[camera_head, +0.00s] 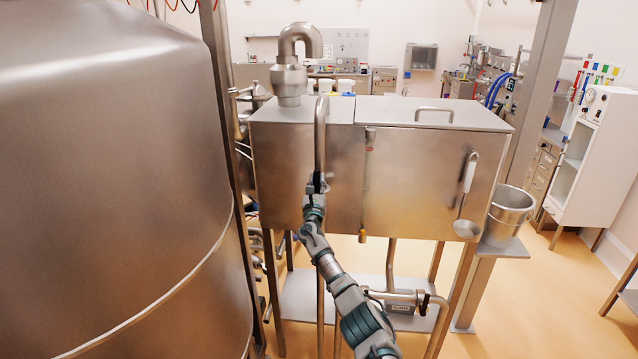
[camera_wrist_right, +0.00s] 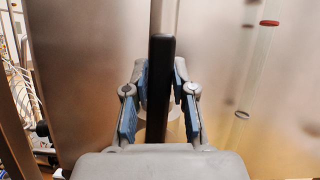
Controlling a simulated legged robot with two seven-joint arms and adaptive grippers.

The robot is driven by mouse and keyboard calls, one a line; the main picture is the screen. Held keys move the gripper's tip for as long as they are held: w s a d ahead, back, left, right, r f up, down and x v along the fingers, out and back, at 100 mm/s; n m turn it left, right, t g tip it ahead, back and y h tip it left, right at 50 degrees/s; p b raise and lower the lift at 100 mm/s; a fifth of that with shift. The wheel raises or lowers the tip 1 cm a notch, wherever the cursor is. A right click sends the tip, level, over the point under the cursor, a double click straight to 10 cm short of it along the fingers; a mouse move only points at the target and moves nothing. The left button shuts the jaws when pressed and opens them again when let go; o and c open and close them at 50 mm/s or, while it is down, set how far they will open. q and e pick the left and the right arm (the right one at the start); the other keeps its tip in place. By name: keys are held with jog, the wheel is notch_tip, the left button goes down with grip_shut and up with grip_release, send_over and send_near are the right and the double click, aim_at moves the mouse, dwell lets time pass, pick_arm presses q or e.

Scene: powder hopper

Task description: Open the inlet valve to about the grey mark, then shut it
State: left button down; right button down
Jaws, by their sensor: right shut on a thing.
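The inlet valve's black lever (camera_wrist_right: 160,60) stands between the fingers of my right gripper in the right wrist view. My right gripper (camera_wrist_right: 162,78) is shut on this lever, one blue-padded finger on each side. In the head view, my right gripper (camera_head: 316,190) reaches up to the vertical inlet pipe (camera_head: 320,140) in front of the steel hopper (camera_head: 410,185). The lever looks roughly in line with the pipe in the wrist view. My left gripper is not in view.
A large steel tank (camera_head: 110,180) fills the left side. A sight tube (camera_head: 367,160) and a scoop (camera_head: 468,200) are on the hopper front. A lower pipe (camera_head: 400,296) with another black handle runs below. A steel bucket (camera_head: 510,208) stands at the right.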

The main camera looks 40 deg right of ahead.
jog(key=shift+w+a+f+y, duration=0.1)
jog(key=shift+w+a+y, duration=0.2)
jog(key=shift+a, duration=0.15)
jog(key=c, duration=1.2)
grip_release()
jog(key=shift+o, duration=1)
jog(key=shift+w+a+f+n, duration=0.1)
jog(key=shift+w+a+n, duration=0.2)
jog(key=shift+w, duration=0.1)
jog(key=shift+d, duration=0.1)
jog(key=shift+s+d, duration=0.15)
jog(key=v, duration=1.1)
jog(key=shift+s+f, duration=0.3)
jog(key=shift+f, duration=0.1)
